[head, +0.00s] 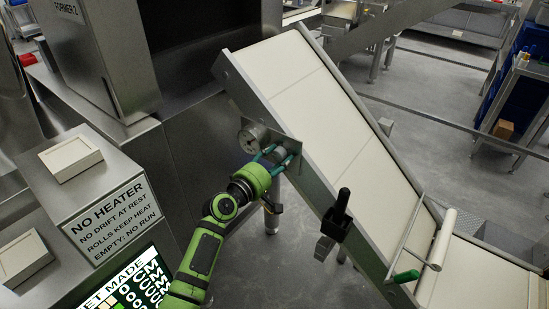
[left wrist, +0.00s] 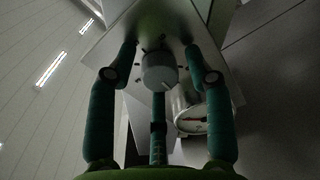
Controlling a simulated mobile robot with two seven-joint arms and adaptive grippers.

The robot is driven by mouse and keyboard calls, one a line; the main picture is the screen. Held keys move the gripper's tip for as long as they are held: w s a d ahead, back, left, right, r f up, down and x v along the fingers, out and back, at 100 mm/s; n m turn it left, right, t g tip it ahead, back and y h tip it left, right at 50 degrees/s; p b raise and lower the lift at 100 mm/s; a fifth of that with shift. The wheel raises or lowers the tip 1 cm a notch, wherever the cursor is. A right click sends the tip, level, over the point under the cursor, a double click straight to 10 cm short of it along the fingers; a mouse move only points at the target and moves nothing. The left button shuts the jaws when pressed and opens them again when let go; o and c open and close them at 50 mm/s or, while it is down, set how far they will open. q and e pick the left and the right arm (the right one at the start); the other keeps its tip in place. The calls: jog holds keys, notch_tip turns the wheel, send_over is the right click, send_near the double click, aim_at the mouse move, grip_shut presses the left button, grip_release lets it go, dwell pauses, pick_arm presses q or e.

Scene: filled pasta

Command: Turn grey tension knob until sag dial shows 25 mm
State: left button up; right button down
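The grey tension knob (left wrist: 158,70) is on a metal plate on the side of the sloping conveyor. In the left wrist view it shows between the spread fingers of my left gripper (left wrist: 160,62), with visible gaps beside it. The sag dial (left wrist: 192,118) is a round gauge with a pale face and a reddish needle, beside the knob; its reading is too small and dark to tell. In the head view the dial (head: 249,138) is left of my left gripper (head: 282,155), whose green fingers reach the plate and partly hide the knob. My right gripper is out of view.
The cream conveyor belt (head: 320,115) slopes down to the right. A black handle (head: 340,203) sticks out from its near side. A steel cabinet with a "NO HEATER" sign (head: 107,217) and a lit screen (head: 130,285) stand at left. Grey floor (head: 285,255) lies below the conveyor.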

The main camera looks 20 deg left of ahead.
pick_arm(q)
jog(key=shift+d+r, duration=0.1)
jog(key=v, duration=1.2)
jog(key=s+f+m+g+y, duration=0.1)
jog(key=s+f+m+g, duration=0.2)
jog(key=f, duration=0.9)
jog(key=s+f+g+y, duration=0.2)
jog(key=s+f, duration=0.3)
jog(key=f, duration=0.6)
jog(key=s+f+m+g+y, duration=0.1)
jog(key=s+f+m+g, duration=0.15)
jog(key=f, duration=0.95)
jog(key=s+f+m+g, duration=0.2)
jog(key=s+f, duration=0.4)
jog(key=s, duration=0.5)
jog(key=s+f+m+g+y, duration=0.1)
jog(key=s+f+m+g, duration=0.2)
jog(key=s, duration=0.9)
jog(key=s+f+m+g, duration=0.3)
jog(key=s+f+m, duration=0.1)
jog(key=s+f, duration=0.5)
jog(key=s, duration=0.2)
jog(key=shift+s+a+f+y, duration=0.25)
jog(key=shift+s+f+y, duration=0.05)
jog(key=shift+s, duration=0.1)
